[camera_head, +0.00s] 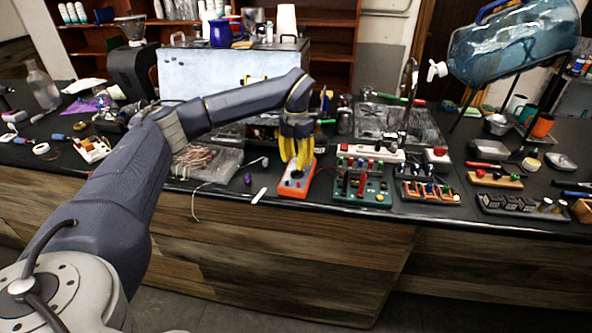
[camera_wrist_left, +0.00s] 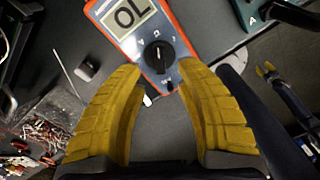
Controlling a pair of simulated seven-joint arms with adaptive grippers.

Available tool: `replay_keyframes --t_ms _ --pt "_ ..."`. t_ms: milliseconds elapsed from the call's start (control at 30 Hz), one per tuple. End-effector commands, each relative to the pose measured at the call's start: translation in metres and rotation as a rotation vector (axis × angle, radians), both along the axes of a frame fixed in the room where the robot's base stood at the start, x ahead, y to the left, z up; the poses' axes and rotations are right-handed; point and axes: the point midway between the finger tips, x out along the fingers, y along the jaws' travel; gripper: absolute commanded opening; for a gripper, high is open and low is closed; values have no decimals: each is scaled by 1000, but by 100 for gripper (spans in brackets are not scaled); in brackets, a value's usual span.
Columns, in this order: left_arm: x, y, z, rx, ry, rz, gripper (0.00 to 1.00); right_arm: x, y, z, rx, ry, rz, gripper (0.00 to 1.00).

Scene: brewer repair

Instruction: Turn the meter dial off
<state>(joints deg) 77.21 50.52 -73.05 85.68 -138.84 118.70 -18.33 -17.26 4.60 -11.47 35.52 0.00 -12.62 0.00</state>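The meter (camera_head: 292,190) is orange with a pale face and lies on the black counter near its front edge. In the left wrist view the meter (camera_wrist_left: 129,42) has a lit screen with large dark characters and a round black dial (camera_wrist_left: 158,56) below it. Marks ring the dial, but I cannot read its exact setting. My left gripper (camera_head: 296,164), with yellow fingers, is above the meter. In the left wrist view the left gripper (camera_wrist_left: 160,68) is open, its fingertips apart on either side of the dial. Whether they touch it is unclear.
A green circuit board (camera_head: 360,190) with red and black parts stands just right of the meter. A clear bag of wires (camera_head: 205,162) lies to the left. A large blue water bottle (camera_head: 510,42) is on a stand at right. The counter's front edge is close.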

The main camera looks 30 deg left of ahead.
Motion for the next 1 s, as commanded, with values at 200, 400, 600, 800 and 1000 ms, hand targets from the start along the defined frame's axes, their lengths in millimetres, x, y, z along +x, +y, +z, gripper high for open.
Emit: replay_keyframes --t_ms 200,400,600,800,1000 --pt "0 0 -27 -1 1 1 34 0 -3 0 -2 0 1 44" --pt "0 0 -39 -1 0 1 34 1 -3 0 -2 -1 1 44" --pt "0 0 -42 -1 0 1 34 1 -2 0 -2 -1 1 44" --pt "0 0 -42 -1 0 1 34 1 0 0 0 -1 0 44" --pt "0 0 -42 -1 0 1 15 1 3 0 4 -2 -2 44"
